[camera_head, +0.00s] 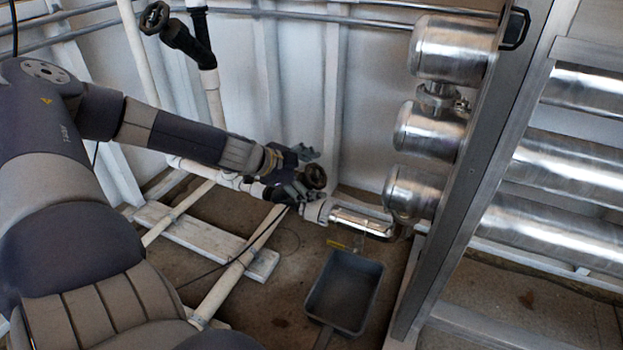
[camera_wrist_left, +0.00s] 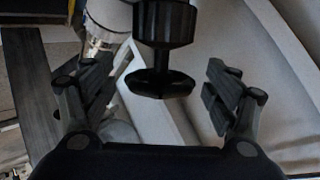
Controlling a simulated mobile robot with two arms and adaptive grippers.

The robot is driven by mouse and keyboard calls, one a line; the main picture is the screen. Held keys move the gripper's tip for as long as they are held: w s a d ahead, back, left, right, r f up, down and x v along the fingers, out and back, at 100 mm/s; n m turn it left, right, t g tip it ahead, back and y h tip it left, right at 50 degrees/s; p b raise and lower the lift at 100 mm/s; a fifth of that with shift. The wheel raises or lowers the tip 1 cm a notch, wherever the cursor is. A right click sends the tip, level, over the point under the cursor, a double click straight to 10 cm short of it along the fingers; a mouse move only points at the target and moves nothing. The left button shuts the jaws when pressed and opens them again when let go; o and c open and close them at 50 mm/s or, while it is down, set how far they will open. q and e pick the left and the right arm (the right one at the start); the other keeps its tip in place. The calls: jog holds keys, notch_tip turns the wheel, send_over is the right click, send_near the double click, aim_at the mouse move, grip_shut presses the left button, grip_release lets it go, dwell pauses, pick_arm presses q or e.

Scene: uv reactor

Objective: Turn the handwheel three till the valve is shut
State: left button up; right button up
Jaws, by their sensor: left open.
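A dark round handwheel (camera_head: 314,177) sits on a valve on the white pipe low by the wall, at the middle of the head view. My left gripper (camera_head: 306,170) is at this handwheel, its fingers spread on either side. In the left wrist view the black handwheel (camera_wrist_left: 160,83) and its stem stand between the two open fingers of the left gripper (camera_wrist_left: 160,98), with a gap on each side. I see no number on the handwheel. My right gripper is in neither view.
Another dark handwheel (camera_head: 154,18) is on a pipe at the upper left. Steel cylinders (camera_head: 428,129) and a metal frame post (camera_head: 470,180) stand to the right. A grey bin (camera_head: 375,290) is on the floor, and white pipes (camera_head: 240,262) run across the floor.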

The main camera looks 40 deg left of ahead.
pick_arm(q)
jog(key=c, duration=1)
jog(key=shift+c, duration=0.2)
jog(key=shift+a+r+g+p, duration=0.1)
jog(key=shift+g+p, duration=0.2)
